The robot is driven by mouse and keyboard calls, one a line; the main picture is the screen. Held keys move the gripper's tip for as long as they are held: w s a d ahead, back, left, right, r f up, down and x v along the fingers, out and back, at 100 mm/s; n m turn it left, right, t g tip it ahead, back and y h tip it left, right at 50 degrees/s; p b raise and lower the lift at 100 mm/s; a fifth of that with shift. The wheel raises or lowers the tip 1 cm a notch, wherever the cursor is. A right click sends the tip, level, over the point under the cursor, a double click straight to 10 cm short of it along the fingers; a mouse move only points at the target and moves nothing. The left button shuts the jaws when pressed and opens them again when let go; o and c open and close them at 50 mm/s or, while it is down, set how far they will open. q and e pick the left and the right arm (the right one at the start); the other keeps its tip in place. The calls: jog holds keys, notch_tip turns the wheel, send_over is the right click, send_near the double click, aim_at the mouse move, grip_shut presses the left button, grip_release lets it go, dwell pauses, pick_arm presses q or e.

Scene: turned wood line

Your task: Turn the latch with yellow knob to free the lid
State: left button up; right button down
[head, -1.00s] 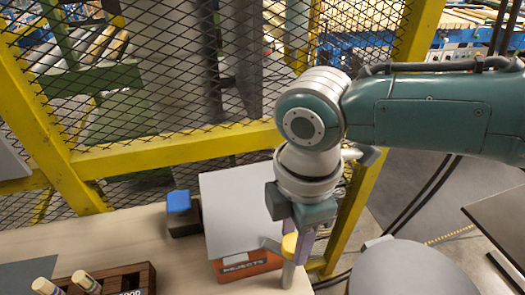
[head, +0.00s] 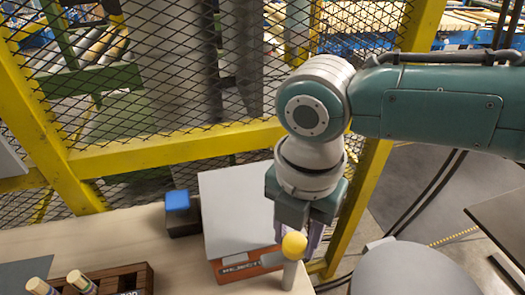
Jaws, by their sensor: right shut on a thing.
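The yellow knob (head: 294,245) shows in the head view, at the front right corner of an orange box (head: 240,270). A grey post (head: 289,275) shows just below the knob. My right gripper (head: 304,236) reaches down from above and is shut on the yellow knob. Its purple fingers show beside and behind the knob, and part of them is hidden. The latch arm cannot be made out clearly. My left gripper is not in view.
A dark block with a blue top (head: 178,202) stands left of the box. A dark wooden rack (head: 125,280) with light pegs is at the front left. A yellow-framed mesh fence (head: 180,150) stands behind the bench. A round grey surface (head: 405,270) lies to the right.

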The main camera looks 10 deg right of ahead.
aim_at(295, 242)
jog(key=shift+a+r, duration=0.1)
dwell(0.5)
jog(key=shift+c, duration=2.1)
grip_release()
notch_tip(295, 242, up, 10)
